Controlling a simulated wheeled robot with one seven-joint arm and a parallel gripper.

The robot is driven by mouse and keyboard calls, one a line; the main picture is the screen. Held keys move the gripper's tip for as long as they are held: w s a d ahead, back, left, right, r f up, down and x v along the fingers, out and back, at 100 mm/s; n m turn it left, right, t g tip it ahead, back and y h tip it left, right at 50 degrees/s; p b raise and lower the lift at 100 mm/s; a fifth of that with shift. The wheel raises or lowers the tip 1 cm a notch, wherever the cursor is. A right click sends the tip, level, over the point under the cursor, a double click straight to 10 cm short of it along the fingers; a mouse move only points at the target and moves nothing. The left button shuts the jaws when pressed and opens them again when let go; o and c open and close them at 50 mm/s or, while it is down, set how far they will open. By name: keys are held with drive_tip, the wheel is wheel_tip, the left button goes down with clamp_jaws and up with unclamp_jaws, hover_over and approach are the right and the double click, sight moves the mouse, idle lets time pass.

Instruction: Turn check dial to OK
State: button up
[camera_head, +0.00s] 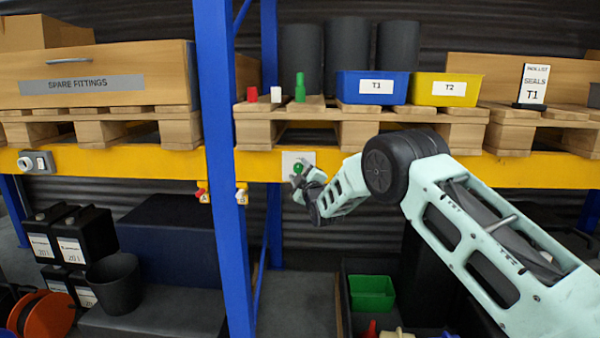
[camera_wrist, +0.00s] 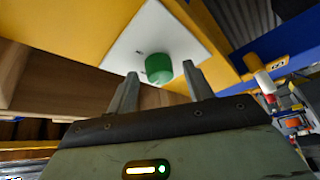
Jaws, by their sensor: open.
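The check dial is a green round knob (camera_wrist: 159,68) on a white square plate (camera_wrist: 150,38), fixed to the yellow beam. It also shows in the head view as a small green knob (camera_head: 298,168). My gripper (camera_wrist: 160,82) is open, with one finger on each side of the knob in the wrist view. The fingertips lie close to the knob; I cannot tell whether they touch it. In the head view my gripper (camera_head: 303,178) is right at the plate and partly hides it. The marks on the plate are too small to read.
A blue upright post (camera_head: 225,170) stands left of the plate. The pallet (camera_head: 362,130) above bears a blue bin (camera_head: 350,88), a yellow bin (camera_head: 425,89) and small red, white and green items. Yellow and red tags (camera_head: 241,196) hang near the post.

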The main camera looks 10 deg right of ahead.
drive_tip(key=c, duration=1)
drive_tip(key=shift+f+m+b, duration=0.2)
drive_tip(key=shift+m+b, duration=0.1)
drive_tip(key=shift+b, duration=0.5)
drive_tip(key=m+h+b, duration=0.4)
drive_tip(key=m+b, duration=0.3)
drive_tip(key=m+h+b, duration=0.3)
drive_tip(key=m+b, duration=0.4)
drive_tip(key=a+m+t+h+b, duration=0.1)
drive_tip(key=m+h+b, duration=0.3)
drive_tip(key=m+b, duration=0.3)
drive_tip(key=shift+w+m+h, duration=0.15)
drive_tip(key=shift+m+h, duration=0.15)
drive_tip(key=shift+m+g+h+p, duration=0.2)
drive_tip(key=shift+m+g+h, duration=0.3)
drive_tip(key=shift+m, duration=0.55)
drive_tip(key=shift+m+g+h+p, duration=0.15)
drive_tip(key=shift+m+g+h, duration=0.35)
drive_tip(key=shift+m, duration=0.55)
